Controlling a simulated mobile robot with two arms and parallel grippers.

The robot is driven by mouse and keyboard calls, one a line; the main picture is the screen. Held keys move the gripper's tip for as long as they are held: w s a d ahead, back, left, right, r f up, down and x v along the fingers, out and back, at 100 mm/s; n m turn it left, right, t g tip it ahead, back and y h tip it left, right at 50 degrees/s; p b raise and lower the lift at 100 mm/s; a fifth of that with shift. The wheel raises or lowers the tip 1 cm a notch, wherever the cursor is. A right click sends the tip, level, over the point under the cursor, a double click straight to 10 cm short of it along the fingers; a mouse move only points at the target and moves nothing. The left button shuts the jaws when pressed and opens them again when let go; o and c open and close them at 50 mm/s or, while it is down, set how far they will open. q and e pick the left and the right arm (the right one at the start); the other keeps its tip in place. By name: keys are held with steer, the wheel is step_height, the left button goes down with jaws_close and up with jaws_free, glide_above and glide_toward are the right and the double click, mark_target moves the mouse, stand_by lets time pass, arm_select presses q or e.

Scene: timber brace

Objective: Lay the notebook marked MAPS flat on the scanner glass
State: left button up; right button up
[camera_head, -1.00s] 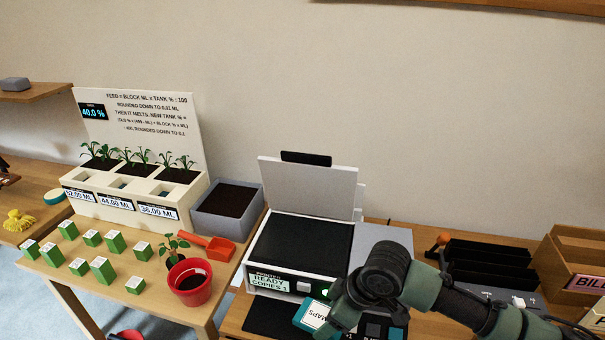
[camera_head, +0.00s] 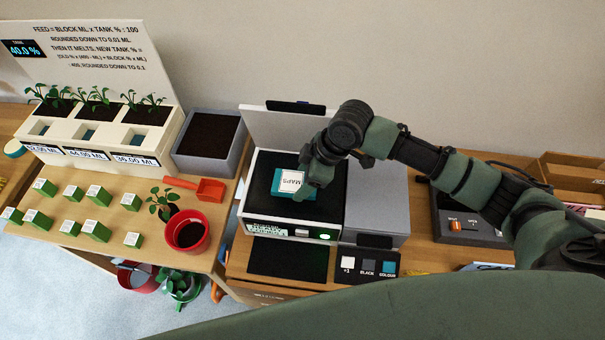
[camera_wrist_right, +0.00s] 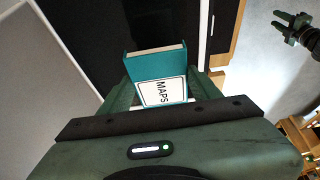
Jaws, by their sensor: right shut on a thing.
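The teal notebook marked MAPS (camera_head: 283,193) is over the black scanner glass (camera_head: 327,207) in the head view, its white label facing up. I cannot tell whether it touches the glass. My right gripper (camera_head: 304,184) is shut on the notebook. In the right wrist view the notebook (camera_wrist_right: 153,66) sits between the fingers, with its page edges showing at the far end. The scanner lid (camera_head: 270,127) stands raised behind the glass. My left gripper (camera_wrist_right: 288,24) shows small at the top right of the right wrist view, its fingers apart and empty.
Left of the scanner, a table holds a red pot (camera_head: 188,232), an orange scoop (camera_head: 208,189), several green blocks (camera_head: 97,230) and a grey soil bin (camera_head: 211,141). A black mat (camera_head: 288,261) and a button panel (camera_head: 368,265) lie before the scanner. A wooden box (camera_head: 575,170) stands right.

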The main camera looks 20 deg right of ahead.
steer(key=shift+w+p, duration=0.25)
steer(key=shift+p, duration=0.1)
steer(key=shift+f, duration=0.3)
step_height(320, 180, down, 2)
steer(key=shift+s+f+b, duration=0.1)
steer(key=shift+s+b, duration=0.05)
steer(key=shift+b, duration=0.4)
steer(key=shift+f, duration=0.65)
steer(key=shift+r, duration=0.1)
steer(key=shift+f, duration=0.6)
steer(key=o, duration=1.5)
